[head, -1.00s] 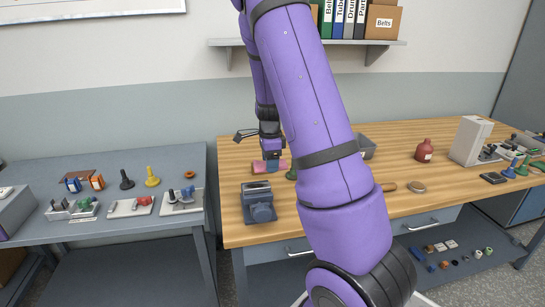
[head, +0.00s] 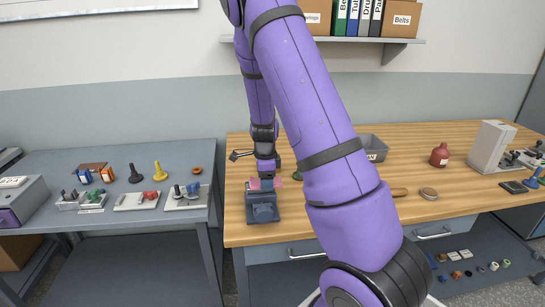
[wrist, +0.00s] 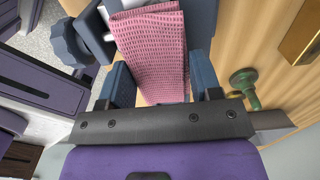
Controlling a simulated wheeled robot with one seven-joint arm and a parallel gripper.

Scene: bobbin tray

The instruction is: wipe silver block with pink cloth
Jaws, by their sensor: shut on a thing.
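My gripper (head: 264,177) is shut on the pink cloth (head: 256,184), which hangs between the fingers. In the wrist view, the folded, waffle-textured cloth (wrist: 155,50) fills the space between the blue fingers and extends beyond them. The gripper is directly over the back of the blue-grey vise (head: 262,209) at the left front of the wooden bench. The silver block is not clearly visible; the cloth and gripper cover the vise top. I cannot tell whether the cloth touches the block.
A green piece (wrist: 243,85) stands just right of the gripper. A grey bin (head: 374,148), red bottle (head: 439,155) and round tin (head: 429,193) are farther right on the wooden bench (head: 408,170). A grey table (head: 110,215) with several small parts stands left.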

